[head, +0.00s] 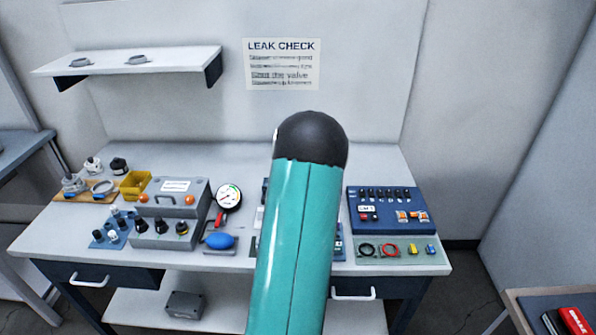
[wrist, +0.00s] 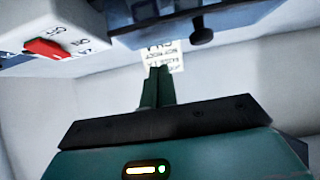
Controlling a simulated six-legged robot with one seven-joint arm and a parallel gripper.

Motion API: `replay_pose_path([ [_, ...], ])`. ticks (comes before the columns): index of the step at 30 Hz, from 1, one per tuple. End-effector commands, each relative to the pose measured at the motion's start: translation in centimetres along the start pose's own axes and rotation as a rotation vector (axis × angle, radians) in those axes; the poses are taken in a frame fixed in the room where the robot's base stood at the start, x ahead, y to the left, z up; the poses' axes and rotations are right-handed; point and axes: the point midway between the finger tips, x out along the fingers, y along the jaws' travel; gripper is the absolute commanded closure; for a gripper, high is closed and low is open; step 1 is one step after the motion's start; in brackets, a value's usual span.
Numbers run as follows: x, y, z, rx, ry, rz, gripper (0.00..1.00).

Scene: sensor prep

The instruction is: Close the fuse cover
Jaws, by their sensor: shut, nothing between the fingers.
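My gripper (wrist: 157,72) shows in the wrist view as two dark green fingers held together, with nothing between them. In that view a blue housing (wrist: 225,22) with a dark knob (wrist: 201,36) is at the top, beyond the fingers. A white panel with a red switch (wrist: 46,48) is at the upper left. I cannot make out the fuse cover for certain in either view. In the head view my teal arm hides my gripper and most of the equipment at the middle of the bench. I cannot tell whether the fingers touch anything.
On the bench (head: 75,239), a blue panel (head: 375,216) stands right of my arm, behind a tray of coloured parts (head: 392,258). To the left are a gauge (head: 229,196), a blue bulb (head: 220,241), a grey case (head: 180,203) and a yellow bin (head: 134,185). A shelf (head: 180,60) hangs above.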

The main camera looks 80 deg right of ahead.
Motion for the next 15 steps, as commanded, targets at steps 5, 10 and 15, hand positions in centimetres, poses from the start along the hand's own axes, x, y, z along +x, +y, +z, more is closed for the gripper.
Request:
replay_pose_path([
  [5, -0.2, -0.1, 0.4, -0.001, -0.001, -0.001, 1.0],
  [10, -0.5, 0.0, 1.1, 0.0, 0.016, -0.001, 1.0],
  [15, -0.8, -0.1, 2.1, -0.001, 0.133, -0.002, 1.0],
])
